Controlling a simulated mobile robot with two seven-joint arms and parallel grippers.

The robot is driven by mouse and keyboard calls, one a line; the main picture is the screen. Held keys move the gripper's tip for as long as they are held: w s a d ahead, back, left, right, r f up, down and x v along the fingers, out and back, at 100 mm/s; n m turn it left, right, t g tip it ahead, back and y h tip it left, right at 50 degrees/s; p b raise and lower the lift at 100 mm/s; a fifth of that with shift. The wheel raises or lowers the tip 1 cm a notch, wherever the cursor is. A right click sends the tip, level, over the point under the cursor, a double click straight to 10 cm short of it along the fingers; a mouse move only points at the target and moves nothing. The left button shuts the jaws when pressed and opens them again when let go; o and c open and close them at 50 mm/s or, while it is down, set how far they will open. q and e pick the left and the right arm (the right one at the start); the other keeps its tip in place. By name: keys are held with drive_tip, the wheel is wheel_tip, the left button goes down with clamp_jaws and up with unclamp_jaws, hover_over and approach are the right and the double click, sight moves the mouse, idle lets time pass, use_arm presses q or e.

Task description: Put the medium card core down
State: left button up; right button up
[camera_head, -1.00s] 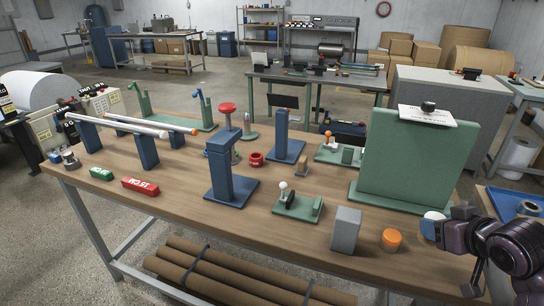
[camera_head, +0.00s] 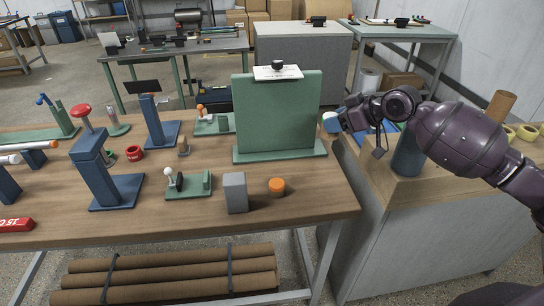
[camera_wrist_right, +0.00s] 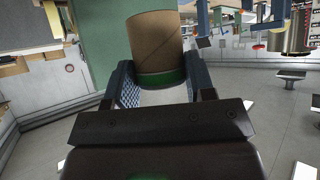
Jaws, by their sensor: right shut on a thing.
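My right gripper (camera_head: 340,121) is just right of the green upright board, above the gap between the workbench and a side counter. In the right wrist view, its blue-grey fingers (camera_wrist_right: 160,85) are shut on a brown card core (camera_wrist_right: 152,45) with a green band at its near end. The core extends away from the wrist, and the gripper holds its banded end. In the head view, the held core cannot be made out clearly. Another brown core (camera_head: 499,106) stands at the far right, behind my arm. My left gripper is not in view.
The workbench (camera_head: 300,200) holds a green board (camera_head: 277,112), a grey block (camera_head: 235,192), an orange cap (camera_head: 276,186) and blue stands (camera_head: 92,175).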

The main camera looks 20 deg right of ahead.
drive_tip(key=shift+f+b, duration=0.7)
drive_tip(key=shift+f, duration=9.35)
drive_tip(key=shift+f, duration=0.1)
drive_tip(key=o, duration=0.9)
drive_tip(key=shift+r, duration=0.2)
drive_tip(key=v, duration=1.2)
